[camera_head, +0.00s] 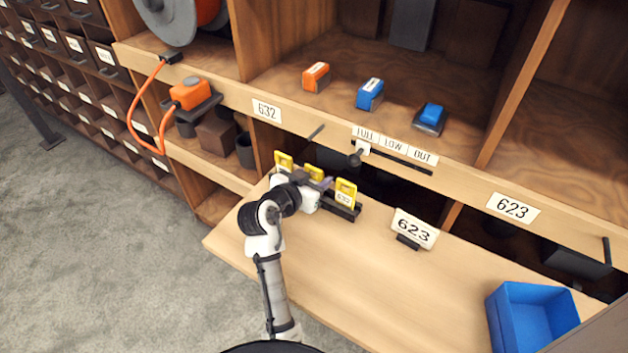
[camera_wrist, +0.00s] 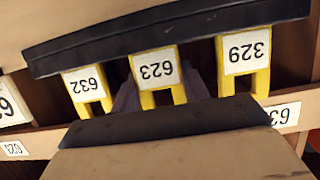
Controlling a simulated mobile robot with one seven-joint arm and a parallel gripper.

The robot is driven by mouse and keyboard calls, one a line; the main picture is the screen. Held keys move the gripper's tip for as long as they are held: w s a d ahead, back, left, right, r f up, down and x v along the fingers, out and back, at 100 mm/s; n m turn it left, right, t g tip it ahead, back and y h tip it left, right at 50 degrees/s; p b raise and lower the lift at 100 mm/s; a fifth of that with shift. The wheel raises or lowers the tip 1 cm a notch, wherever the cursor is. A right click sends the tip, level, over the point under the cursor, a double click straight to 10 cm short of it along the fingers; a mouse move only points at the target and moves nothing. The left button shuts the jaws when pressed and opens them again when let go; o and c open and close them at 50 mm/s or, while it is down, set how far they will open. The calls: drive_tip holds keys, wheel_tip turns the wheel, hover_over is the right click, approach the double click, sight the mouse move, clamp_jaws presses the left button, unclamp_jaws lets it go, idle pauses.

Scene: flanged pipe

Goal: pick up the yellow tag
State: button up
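Three yellow tags stand in a row in a dark rack (camera_head: 346,212) on the wooden shelf board. In the wrist view, which is upside down, they read 632 (camera_wrist: 86,85), 623 (camera_wrist: 157,75) and 329 (camera_wrist: 244,60). In the head view the 632 tag (camera_head: 345,192) is on the right, the middle tag (camera_head: 314,171) is partly covered by my gripper, and another tag (camera_head: 284,161) is on the left. My gripper (camera_wrist: 160,97) is open at the middle 623 tag, with a purplish finger on each side of it. Gaps show between fingers and tag.
A 623 sign (camera_head: 415,229) stands right of the rack. A blue bin (camera_head: 532,318) sits at the board's right end. A ledge with a FULL/LOW/OUT slider (camera_head: 394,150) runs behind the rack. The board between sign and bin is clear.

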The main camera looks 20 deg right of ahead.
sight(313, 170)
drive_tip(key=c, duration=0.3)
drive_tip(key=shift+r, duration=0.1)
drive_tip(key=shift+c, duration=0.2)
drive_tip(key=shift+r, duration=0.5)
drive_tip(key=shift+s+a+r+b, duration=0.2)
drive_tip(key=shift+r+b, duration=0.2)
drive_tip(key=shift+r, duration=0.15)
drive_tip(key=shift+s+a+r+b, duration=0.1)
drive_tip(key=shift+a+r+b, duration=0.05)
drive_tip(key=shift+r+b, duration=0.3)
drive_tip(key=s+a+b, duration=0.2)
drive_tip(key=s+a, duration=0.8)
drive_tip(key=a, duration=0.3)
drive_tip(key=shift+s+a+r, duration=0.15)
drive_tip(key=shift+s+a, duration=0.15)
